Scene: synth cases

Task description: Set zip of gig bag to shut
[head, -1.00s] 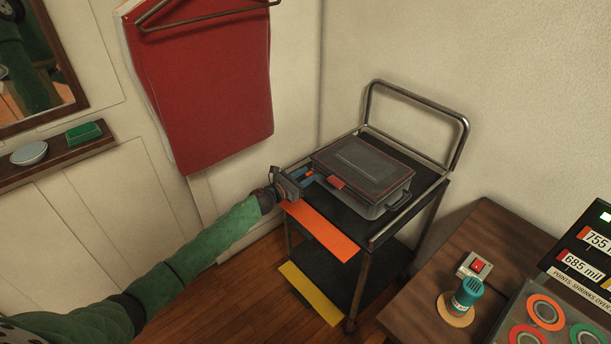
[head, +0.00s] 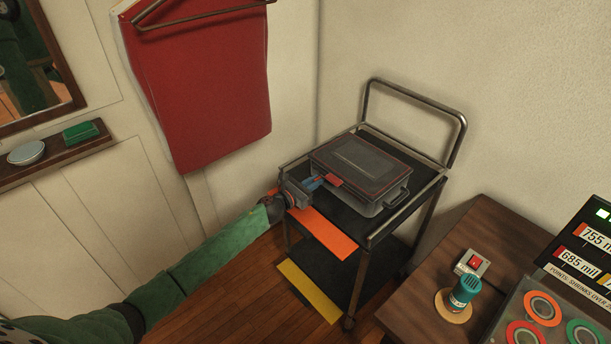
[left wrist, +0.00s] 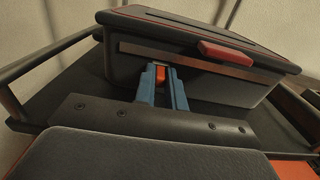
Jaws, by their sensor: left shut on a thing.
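The gig bag (head: 362,165) is a dark grey box-shaped case with red trim, lying on the cart's top shelf. A brownish strip (left wrist: 210,66) runs along its front below the lid, with a red tab (left wrist: 225,52) above it. The tab also shows in the head view (head: 333,181). My left gripper (head: 317,183) is at the left part of the bag's front. Its blue fingers (left wrist: 161,88) are shut on a small orange-red zip pull (left wrist: 160,74) at the strip. The fingers partly hide the pull. My right gripper is not in view.
The cart (head: 361,240) has metal rails and a tall handle (head: 464,125). A red cloth (head: 205,85) hangs on the wall at the left. A wooden table (head: 425,301) with a teal-topped object (head: 466,290) and a red switch (head: 475,262) stands at the right.

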